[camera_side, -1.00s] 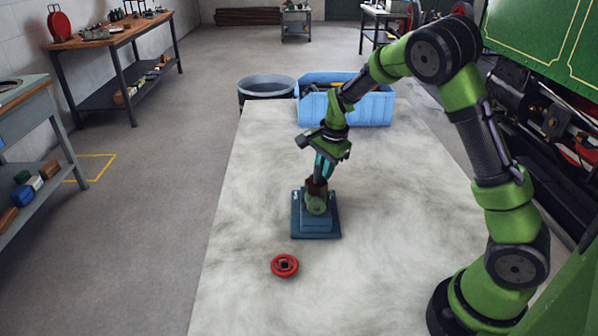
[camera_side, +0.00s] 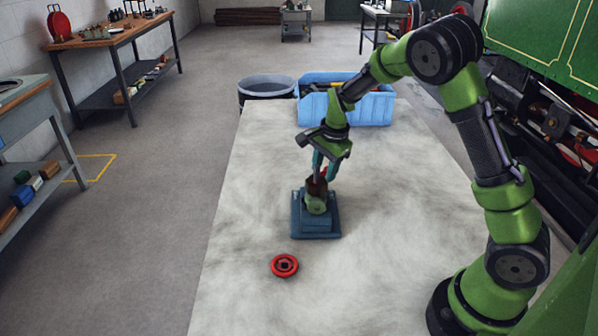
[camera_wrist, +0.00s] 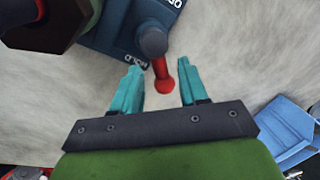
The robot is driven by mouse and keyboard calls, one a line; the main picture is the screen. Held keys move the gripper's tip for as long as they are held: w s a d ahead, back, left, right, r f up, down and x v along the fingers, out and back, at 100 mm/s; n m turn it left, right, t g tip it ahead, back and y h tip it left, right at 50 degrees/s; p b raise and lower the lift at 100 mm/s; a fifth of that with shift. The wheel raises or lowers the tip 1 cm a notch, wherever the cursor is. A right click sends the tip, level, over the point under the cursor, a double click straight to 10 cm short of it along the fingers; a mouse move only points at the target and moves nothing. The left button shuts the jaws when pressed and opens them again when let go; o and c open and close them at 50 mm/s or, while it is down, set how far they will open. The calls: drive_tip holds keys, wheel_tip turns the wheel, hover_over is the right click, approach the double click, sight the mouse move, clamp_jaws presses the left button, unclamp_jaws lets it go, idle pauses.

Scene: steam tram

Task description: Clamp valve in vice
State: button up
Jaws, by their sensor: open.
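The valve (camera_side: 316,205), with a pale green body and a dark brown upper part, sits on the blue vice (camera_side: 316,226) in the side view. In the wrist view the vice (camera_wrist: 105,35) is at the top, with white lettering, part of it hidden by a dark shape at the upper left. A grey-blue stub with a red-ended lever (camera_wrist: 163,78) sticks out from the vice. My gripper (camera_wrist: 157,88) is open, its teal fingers on either side of the red lever end with gaps. In the side view my gripper (camera_side: 322,167) is just above and behind the valve.
A red handwheel (camera_side: 285,265) lies on the pale worktop (camera_side: 240,250) in front of the vice. A blue bin (camera_side: 360,106) stands at the back of the worktop, beside a grey bucket (camera_side: 266,88). The worktop is clear left and right of the vice.

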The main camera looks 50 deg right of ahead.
drive_tip(key=s+r, duration=0.3)
drive_tip(key=r, duration=1.3)
drive_tip(key=shift+s+a+r, duration=0.15)
drive_tip(key=shift+r, duration=0.1)
drive_tip(key=s+a+n+t+y, duration=0.1)
drive_tip(key=s+a+n+t, duration=0.1)
drive_tip(key=s+a+n, duration=0.4)
drive_tip(key=s+a+n+t+y, duration=0.1)
drive_tip(key=s+a+n+t, duration=0.2)
drive_tip(key=s+a+n, duration=0.4)
drive_tip(key=s+n, duration=0.2)
drive_tip(key=s, duration=0.3)
drive_tip(key=shift+a+r, duration=0.25)
drive_tip(key=shift+r, duration=0.1)
